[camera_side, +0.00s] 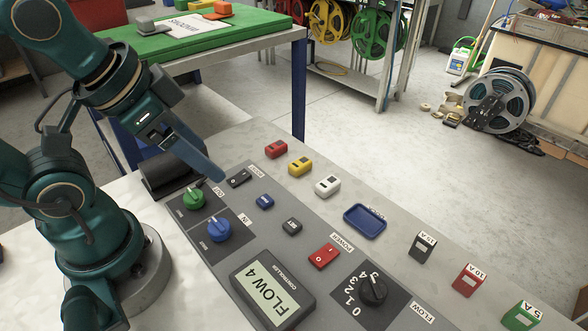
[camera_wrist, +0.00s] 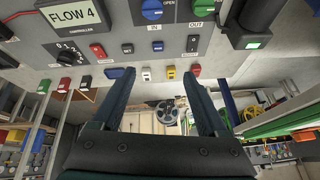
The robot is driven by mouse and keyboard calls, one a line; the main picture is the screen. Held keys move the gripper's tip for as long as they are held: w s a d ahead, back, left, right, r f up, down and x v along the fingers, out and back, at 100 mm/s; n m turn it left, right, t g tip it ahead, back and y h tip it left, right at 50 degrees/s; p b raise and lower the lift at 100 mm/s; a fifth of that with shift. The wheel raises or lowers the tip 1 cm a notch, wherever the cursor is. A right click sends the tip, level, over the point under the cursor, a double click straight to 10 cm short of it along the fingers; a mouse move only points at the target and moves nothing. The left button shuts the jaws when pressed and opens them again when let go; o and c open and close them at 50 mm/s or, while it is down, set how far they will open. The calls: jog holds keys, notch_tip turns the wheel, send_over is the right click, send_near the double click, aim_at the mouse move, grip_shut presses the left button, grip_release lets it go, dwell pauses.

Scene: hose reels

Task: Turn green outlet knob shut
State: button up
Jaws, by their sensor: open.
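The green knob (camera_side: 194,199) sits on a dark plate on the sloping grey panel, beside an OUT label. It also shows at the top edge of the wrist view (camera_wrist: 204,7), partly cut off. The blue knob (camera_side: 219,230) sits nearer the viewer, by the IN label. My gripper (camera_side: 216,174) is above the panel, up and right of the green knob, apart from it. In the wrist view my gripper (camera_wrist: 157,74) has its fingers spread with nothing between them. The green knob lies beyond the fingertips, above the right one. Its exact turn angle is too small to read.
The controller (camera_side: 273,289) reads FLOW 4. A black dial (camera_side: 373,289), a red power switch (camera_side: 323,256), a blue tray (camera_side: 364,221) and several coloured blocks stand on the panel. A black cylinder (camera_side: 172,176) lies close behind the green knob. A green-topped table (camera_side: 190,38) stands behind.

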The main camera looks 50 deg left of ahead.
jog(key=a+f+m+g+y, duration=0.2)
jog(key=a+f+m+g, duration=0.1)
jog(key=m, duration=0.5)
jog(key=m+g+y, duration=0.2)
jog(key=m+g, duration=0.1)
jog(key=m, duration=0.3)
send_over(194, 194)
jog(key=d, duration=0.2)
jog(key=f, duration=0.5)
jog(key=shift+w+f, duration=0.2)
jog(key=shift+w, duration=0.2)
jog(key=shift+s+f+g, duration=0.2)
jog(key=shift+f+g, duration=0.1)
jog(key=shift+f, duration=0.15)
jog(key=shift+x, duration=2.35)
grip_shut()
